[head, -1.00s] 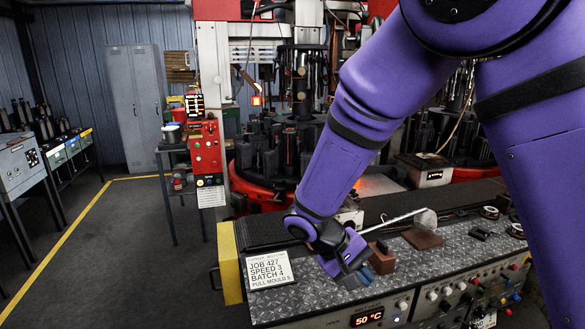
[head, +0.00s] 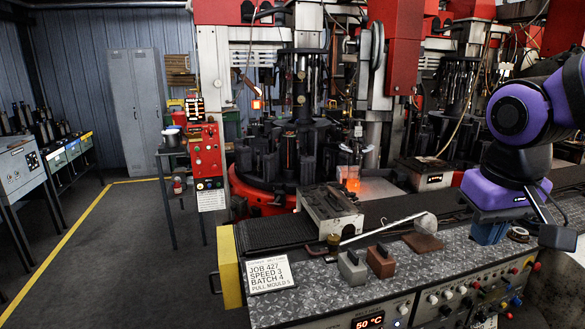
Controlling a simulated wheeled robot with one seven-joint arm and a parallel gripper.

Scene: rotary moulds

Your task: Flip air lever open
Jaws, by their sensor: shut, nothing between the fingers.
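My gripper (head: 489,238) is at the right, low over the right part of the metal-topped bench (head: 320,287). Its blue-grey fingers look shut and hold nothing. I cannot tell whether they touch anything. I cannot single out the air lever with certainty. The bench's front control panel (head: 462,305) carries several small knobs, switches and red buttons at the lower right, too small to tell apart. My gripper hangs behind and above this panel.
A grey block (head: 352,267), a brown block (head: 381,261) and a long-handled ladle (head: 385,229) lie on the bench. A job sign (head: 269,273) stands at its left. Behind are a conveyor, a metal box (head: 329,212) and the rotary mould machine (head: 290,155). Floor at left is clear.

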